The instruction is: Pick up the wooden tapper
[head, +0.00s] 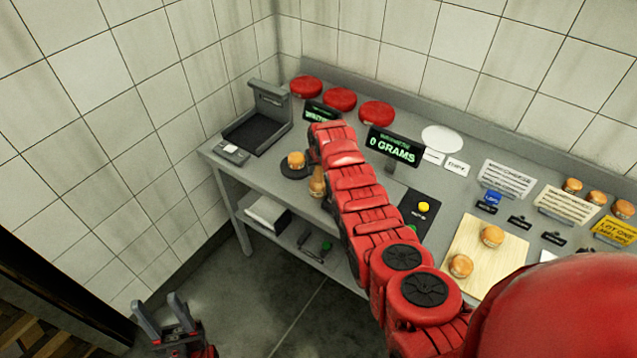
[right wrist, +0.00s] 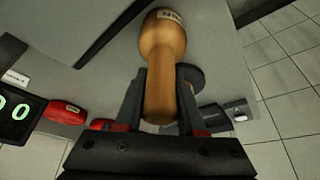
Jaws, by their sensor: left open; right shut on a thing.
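The wooden tapper (right wrist: 163,50) is a light-brown turned piece with a thick, rounded head bearing a small label. My right gripper (right wrist: 160,100) is shut on its narrower part, with a dark finger on each side. In the head view the tapper (head: 317,183) shows beside the end of my right arm, near the bench's front edge. My right arm hides part of it, and I cannot tell whether it touches the bench. My left gripper (head: 165,315) is open and empty at the lower left, low and away from the bench.
A small cheese wheel (head: 296,160) sits on a dark round pad left of the tapper. Red wheels (head: 340,99) stand along the back. A display (head: 393,147) reads 0 GRAMS. A wooden board (head: 475,252) holds two small cheeses. Walls close in behind and left.

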